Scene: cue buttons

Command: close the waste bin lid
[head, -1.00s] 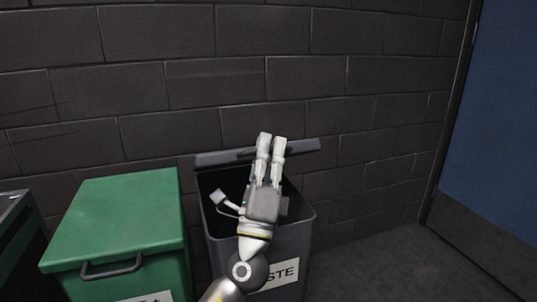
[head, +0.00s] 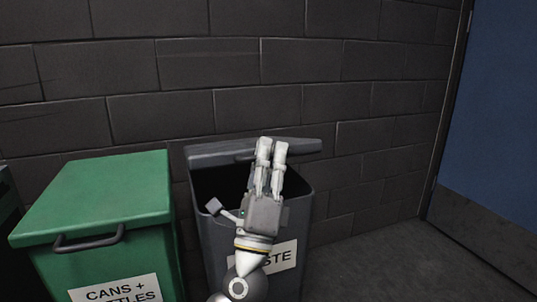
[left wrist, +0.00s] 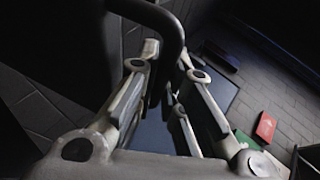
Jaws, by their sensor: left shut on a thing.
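The grey waste bin (head: 218,240) stands in the middle of the head view, its white label partly hidden by my left arm. Its dark lid (head: 215,154) stands open at the back of the bin, near the wall, and the dark inside shows below it. My left gripper (head: 272,146) reaches over the bin opening to the lid. In the left wrist view a dark curved handle (left wrist: 172,38) passes between the fingers of the left gripper (left wrist: 168,66), which is shut on it. My right gripper is not in view.
A green bin (head: 110,200) for cans and bottles, lid down, stands close on the left. A dark block wall (head: 380,90) is right behind the bins. A blue door (head: 500,120) and bare floor (head: 390,265) are on the right. The wrist view shows a small red object (left wrist: 265,126).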

